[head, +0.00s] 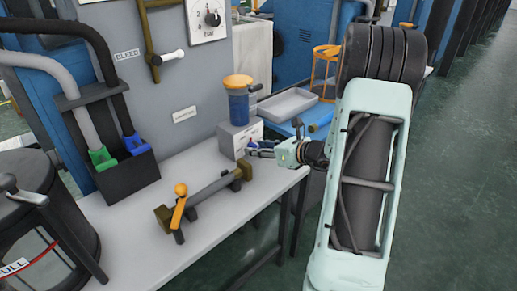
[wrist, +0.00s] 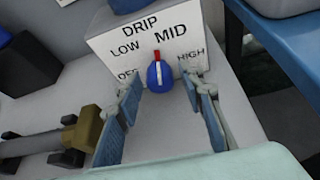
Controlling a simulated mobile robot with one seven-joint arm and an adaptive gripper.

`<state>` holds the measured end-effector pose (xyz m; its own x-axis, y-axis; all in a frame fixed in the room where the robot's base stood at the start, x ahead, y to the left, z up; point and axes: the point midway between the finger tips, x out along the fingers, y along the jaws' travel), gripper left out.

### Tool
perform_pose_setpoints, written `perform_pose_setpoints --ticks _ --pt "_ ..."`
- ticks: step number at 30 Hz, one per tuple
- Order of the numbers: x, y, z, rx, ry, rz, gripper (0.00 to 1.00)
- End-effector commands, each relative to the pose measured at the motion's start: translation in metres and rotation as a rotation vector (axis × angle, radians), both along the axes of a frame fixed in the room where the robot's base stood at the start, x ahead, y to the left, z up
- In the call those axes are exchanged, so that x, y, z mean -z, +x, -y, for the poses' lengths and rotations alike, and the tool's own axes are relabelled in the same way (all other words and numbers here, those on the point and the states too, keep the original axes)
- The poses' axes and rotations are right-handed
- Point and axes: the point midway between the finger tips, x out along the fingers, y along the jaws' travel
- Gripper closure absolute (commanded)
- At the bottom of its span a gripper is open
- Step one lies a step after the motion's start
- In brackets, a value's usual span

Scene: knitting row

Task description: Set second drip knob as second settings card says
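A blue drip knob (wrist: 160,76) with a white pointer and red tip sits on the white face of a box (wrist: 112,50) labelled DRIP, OFF, LOW, MID and HIGH. The pointer stands nearly upright, between LOW and MID and closer to MID. My gripper (wrist: 163,84) is open, one finger on each side of the knob; contact cannot be told. In the head view my gripper (head: 258,148) is in front of the grey box (head: 232,138), hiding much of its face. A small white card (head: 185,115) is on the wall panel; its writing is too small to read.
A blue oiler with an orange cap (head: 238,95) stands on the box. A brown bar with an orange-knobbed lever (head: 180,205) lies on the grey bench (head: 130,245). A grey tray (head: 288,105) is behind my gripper. The floor on the right is clear.

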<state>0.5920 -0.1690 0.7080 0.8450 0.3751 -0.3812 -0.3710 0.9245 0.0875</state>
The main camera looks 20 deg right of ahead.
Motion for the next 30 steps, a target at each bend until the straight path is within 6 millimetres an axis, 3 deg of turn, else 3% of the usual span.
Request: perform_pose_setpoints --ticks 1,9,30 --pt "0.0001 -0.0001 0.0000 0.000 0.000 0.000 0.72" --pt "0.0001 -0.0003 0.0001 0.000 0.000 0.000 1.00" --pt "0.0000 0.0000 0.0018 0.000 0.264 -0.096 1.00"
